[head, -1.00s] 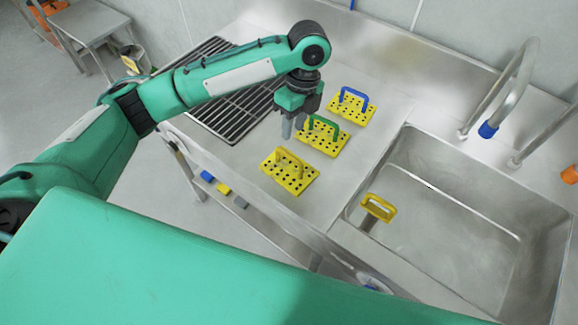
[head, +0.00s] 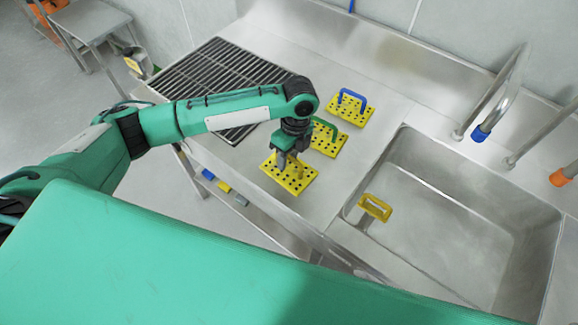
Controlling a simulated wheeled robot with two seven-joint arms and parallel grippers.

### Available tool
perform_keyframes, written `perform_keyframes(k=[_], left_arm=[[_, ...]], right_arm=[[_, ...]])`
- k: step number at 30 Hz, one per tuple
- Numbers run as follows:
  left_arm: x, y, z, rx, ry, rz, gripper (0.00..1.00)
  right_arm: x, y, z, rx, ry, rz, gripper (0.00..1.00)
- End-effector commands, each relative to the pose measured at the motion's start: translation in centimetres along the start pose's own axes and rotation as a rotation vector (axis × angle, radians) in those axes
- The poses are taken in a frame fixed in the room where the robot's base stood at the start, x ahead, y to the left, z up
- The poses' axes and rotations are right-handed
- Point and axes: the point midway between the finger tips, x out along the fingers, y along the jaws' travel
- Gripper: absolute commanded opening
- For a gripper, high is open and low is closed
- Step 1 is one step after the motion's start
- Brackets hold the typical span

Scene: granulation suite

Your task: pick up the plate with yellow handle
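Three yellow plates with dark holes stand in a row on the steel counter. The nearest plate (head: 296,184) has a yellow handle, which is mostly hidden behind my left gripper. The middle plate (head: 328,143) has a green handle, and the far plate (head: 352,112) has a blue handle. My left gripper (head: 289,162) points down at the nearest plate, with its fingers at the handle. I cannot tell whether they are apart or shut on it. The plate sits on the counter. My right gripper is not in view.
A black grate (head: 215,80) lies left of the plates. Small coloured items (head: 222,186) are below the counter.

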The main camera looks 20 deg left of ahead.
Motion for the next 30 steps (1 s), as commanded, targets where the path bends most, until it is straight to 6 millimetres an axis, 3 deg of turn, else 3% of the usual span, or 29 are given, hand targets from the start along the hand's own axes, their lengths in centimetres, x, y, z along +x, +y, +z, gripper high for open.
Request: perform_keyframes(k=[1,6,30], left_arm=[[-0.01,-0.01,0.01,0.000,0.000,0.000,0.33],[-0.04,-0.01,0.00,0.000,0.000,0.000,0.00],[-0.13,-0.03,0.01,0.000,0.000,-0.001,0.00]], right_arm=[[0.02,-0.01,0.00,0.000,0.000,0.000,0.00],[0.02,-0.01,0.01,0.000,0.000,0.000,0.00],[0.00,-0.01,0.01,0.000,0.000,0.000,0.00]])
